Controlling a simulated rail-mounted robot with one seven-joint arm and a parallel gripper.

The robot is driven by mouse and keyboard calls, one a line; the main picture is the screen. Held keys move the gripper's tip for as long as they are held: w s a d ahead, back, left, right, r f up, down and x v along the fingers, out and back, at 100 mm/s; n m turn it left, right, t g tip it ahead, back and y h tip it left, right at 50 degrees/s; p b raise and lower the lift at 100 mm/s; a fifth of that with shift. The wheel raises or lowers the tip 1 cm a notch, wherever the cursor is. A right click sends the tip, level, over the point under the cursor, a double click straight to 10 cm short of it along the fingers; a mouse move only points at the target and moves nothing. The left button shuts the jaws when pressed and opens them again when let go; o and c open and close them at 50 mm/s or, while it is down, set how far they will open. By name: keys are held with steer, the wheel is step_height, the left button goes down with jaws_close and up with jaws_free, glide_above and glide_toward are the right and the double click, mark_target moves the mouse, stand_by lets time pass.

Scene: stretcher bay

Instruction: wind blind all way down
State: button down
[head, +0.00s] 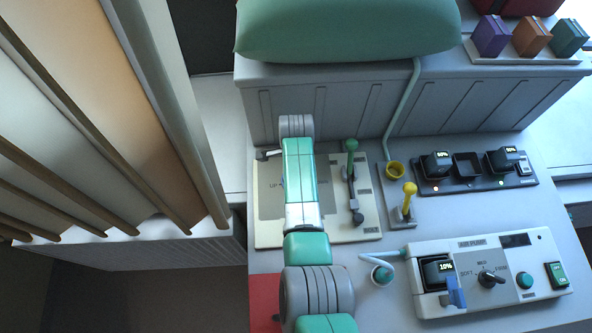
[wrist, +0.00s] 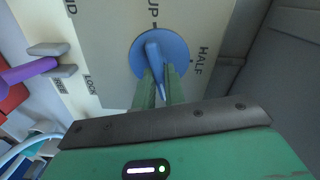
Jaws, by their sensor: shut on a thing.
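A pale control panel (head: 268,228) on the counter carries a round blue knob (wrist: 138,62) with a pointer. The wrist view shows UP beside the knob at the top and HALF to its right. My gripper (wrist: 159,76) has its two green fingers shut on the knob's pointer. The pointer's tip shows between the fingers, directed down in the wrist view. In the head view my arm hides most of the knob. Beige and tan panels with brown bars (head: 95,110) at the left look like the blind; its lower edge is unclear.
A purple bar (wrist: 28,72) sits between grey stops near the LOCK and FREE labels. A green-topped lever (head: 352,146) stands right of my arm, then a yellow handle (head: 409,190). An air pump unit (head: 455,300) is at lower right; a green cushion (head: 345,28) lies behind.

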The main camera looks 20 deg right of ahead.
steer(key=m, duration=0.4)
steer(key=shift+m, duration=0.7)
steer(key=c, duration=1.5)
jaws_free()
steer(key=shift+o, duration=0.2)
step_height(320, 180, up, 8)
steer(key=shift+f+p, duration=0.1)
steer(key=shift+p, duration=0.35)
